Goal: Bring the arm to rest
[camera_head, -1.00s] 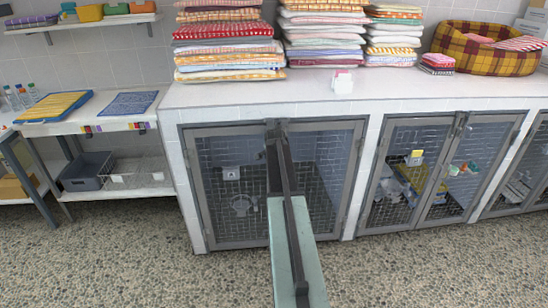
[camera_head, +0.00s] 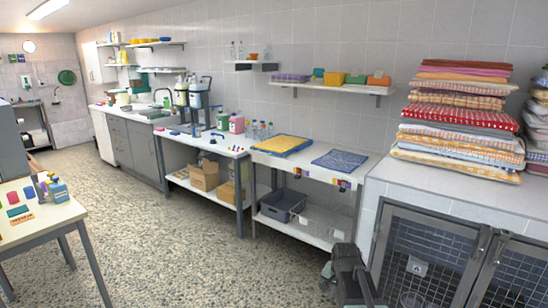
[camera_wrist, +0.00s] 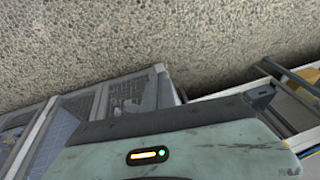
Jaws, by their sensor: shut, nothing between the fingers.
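A dark part of my own arm (camera_head: 348,275) shows at the bottom edge of the head view, low in front of the kennel and shelf corner. I see no fingertips there. In the wrist view a pale green housing of mine (camera_wrist: 160,155) with a dark edge and a small lit indicator fills the lower part. My gripper's fingers show in neither view. No held object is visible.
A kennel (camera_head: 378,245) with mesh doors stands at right, with stacked folded towels (camera_head: 460,120) on top. A shelf unit (camera_head: 318,175) stands beside it. A table (camera_head: 45,222) with small items is at left. Speckled floor (camera_head: 190,255) lies open between.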

